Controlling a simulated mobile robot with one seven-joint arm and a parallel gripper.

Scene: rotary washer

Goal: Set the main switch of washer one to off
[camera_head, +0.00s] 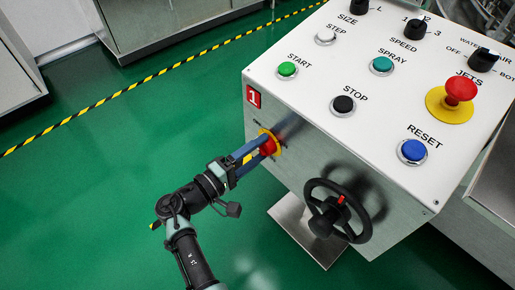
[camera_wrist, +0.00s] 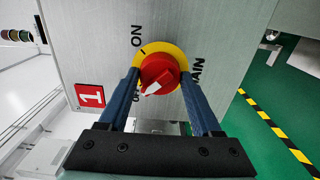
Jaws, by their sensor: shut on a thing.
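The main switch (camera_wrist: 158,72) of washer one is a red rotary knob on a yellow plate. It also shows on the panel's side face in the head view (camera_head: 268,144). In the wrist view its white pointer mark points to the lower left, towards the partly covered OFF label. The ON label is above left, and the MAIN label is partly hidden by a finger. My gripper (camera_wrist: 160,78) is shut on the red knob, with one blue finger on each side. In the head view my gripper (camera_head: 262,150) reaches the switch from the lower left.
A red "1" plate (camera_head: 253,97) marks this panel. A black handwheel (camera_head: 337,210) sits right of the switch, close below the sloped panel (camera_head: 375,60) with its buttons and red emergency stop (camera_head: 460,90). The green floor (camera_head: 130,130) at left is clear.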

